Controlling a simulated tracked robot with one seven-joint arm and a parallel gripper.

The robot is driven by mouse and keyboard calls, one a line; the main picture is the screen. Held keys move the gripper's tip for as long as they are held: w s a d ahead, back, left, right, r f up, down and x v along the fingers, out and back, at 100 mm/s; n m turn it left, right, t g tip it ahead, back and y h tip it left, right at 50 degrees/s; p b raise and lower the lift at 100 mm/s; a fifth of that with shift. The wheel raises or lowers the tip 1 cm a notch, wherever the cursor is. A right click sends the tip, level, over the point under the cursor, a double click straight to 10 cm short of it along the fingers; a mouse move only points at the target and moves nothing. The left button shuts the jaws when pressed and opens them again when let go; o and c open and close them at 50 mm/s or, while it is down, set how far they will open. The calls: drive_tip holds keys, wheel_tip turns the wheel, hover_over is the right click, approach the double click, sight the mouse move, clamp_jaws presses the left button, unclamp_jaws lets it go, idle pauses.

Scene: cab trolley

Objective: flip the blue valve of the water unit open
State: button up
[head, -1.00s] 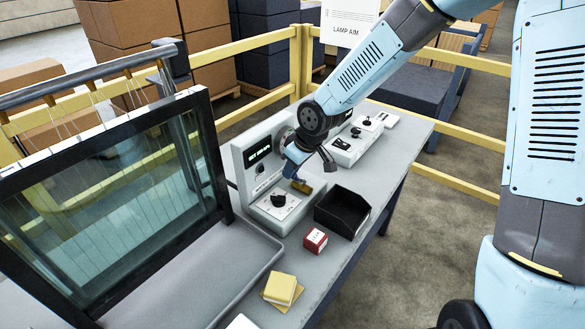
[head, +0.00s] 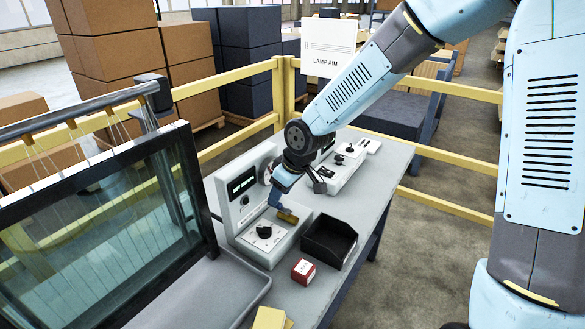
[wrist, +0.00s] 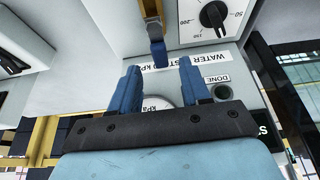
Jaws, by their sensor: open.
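The water unit (head: 232,211) is a pale grey box with an upright panel, a display and a black dial (head: 264,232). Its label and dial show in the wrist view (wrist: 214,14). The blue valve lever (wrist: 157,54) stands out from a brass body (wrist: 150,8), which also shows in the head view (head: 287,216). My gripper (wrist: 158,65) is open, with its two blue fingers apart. The lever's end is near the gap between the fingertips, slightly ahead of them. I cannot tell whether anything touches. In the head view my gripper (head: 284,182) is above the brass body, partly hiding the unit's gauge.
A black open bin (head: 330,243) stands right of the unit, with a red box (head: 304,271) in front. A second unit (head: 343,160) is behind, along the grey bench (head: 385,180). Yellow rails (head: 225,85) run behind.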

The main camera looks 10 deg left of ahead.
drive_tip(key=v, duration=1)
drive_tip(key=shift+r, duration=0.2)
drive_tip(key=shift+s+d, duration=0.1)
drive_tip(key=shift+d, duration=0.1)
idle(0.3)
drive_tip(key=s+d+r+m+t+h, duration=0.1)
drive_tip(key=s+d+r+m+h, duration=0.15)
drive_tip(key=d, duration=0.55)
drive_tip(key=s+d+r+m+t+h, duration=0.1)
drive_tip(key=d+r+m+h, duration=0.15)
drive_tip(key=d, duration=0.55)
drive_tip(key=s+d+r+m+t, duration=0.1)
drive_tip(key=s+d+r+m, duration=0.3)
drive_tip(key=s+d, duration=0.2)
drive_tip(key=s+d+r+m+y, duration=0.1)
drive_tip(key=s+d+r+m, duration=0.2)
drive_tip(key=s+d, duration=0.4)
drive_tip(key=shift+s+d+r+m+t, duration=0.2)
drive_tip(key=shift+d+r+m+t, duration=0.3)
drive_tip(key=shift+d, duration=0.5)
